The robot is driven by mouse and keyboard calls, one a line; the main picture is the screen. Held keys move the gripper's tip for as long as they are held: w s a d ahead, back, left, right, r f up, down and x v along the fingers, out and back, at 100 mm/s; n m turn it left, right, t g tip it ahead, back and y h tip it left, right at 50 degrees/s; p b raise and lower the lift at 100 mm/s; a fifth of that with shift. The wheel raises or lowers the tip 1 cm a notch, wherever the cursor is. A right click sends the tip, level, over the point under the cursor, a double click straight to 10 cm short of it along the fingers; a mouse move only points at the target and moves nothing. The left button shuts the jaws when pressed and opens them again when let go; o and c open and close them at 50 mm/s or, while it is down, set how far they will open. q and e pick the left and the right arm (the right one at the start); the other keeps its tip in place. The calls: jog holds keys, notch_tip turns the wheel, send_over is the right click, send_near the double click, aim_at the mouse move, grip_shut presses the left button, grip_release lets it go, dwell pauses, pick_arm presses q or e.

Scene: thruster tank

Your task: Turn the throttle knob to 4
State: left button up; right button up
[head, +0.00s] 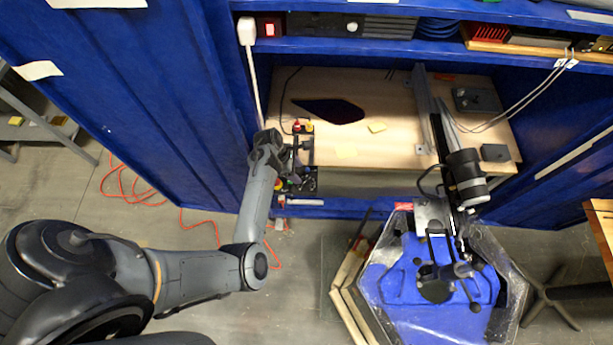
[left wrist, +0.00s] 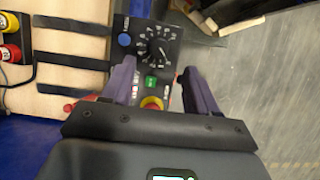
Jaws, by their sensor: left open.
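The throttle knob (left wrist: 158,48) is a black dial with white marks around it, on a dark control panel (left wrist: 172,28). I cannot read which number the knob points to. In the head view my left gripper (head: 290,168) is at the front edge of the wooden bench and covers most of the panel. My right gripper is not clearly visible.
A blue button (left wrist: 124,40), a green switch (left wrist: 151,82) and a yellow-ringed button (left wrist: 152,103) are near the knob. Red and yellow connectors (left wrist: 9,38) stand left. In the head view, a blue tank (head: 400,290) stands right, and an orange cable (head: 195,222) lies on the floor.

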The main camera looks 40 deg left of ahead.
aim_at(306, 181)
pick_arm(q)
jog(key=b+x, duration=0.1)
jog(key=x, duration=0.6)
jog(key=shift+w+f, duration=0.15)
jog(key=shift+f, duration=0.15)
jog(key=c, duration=1)
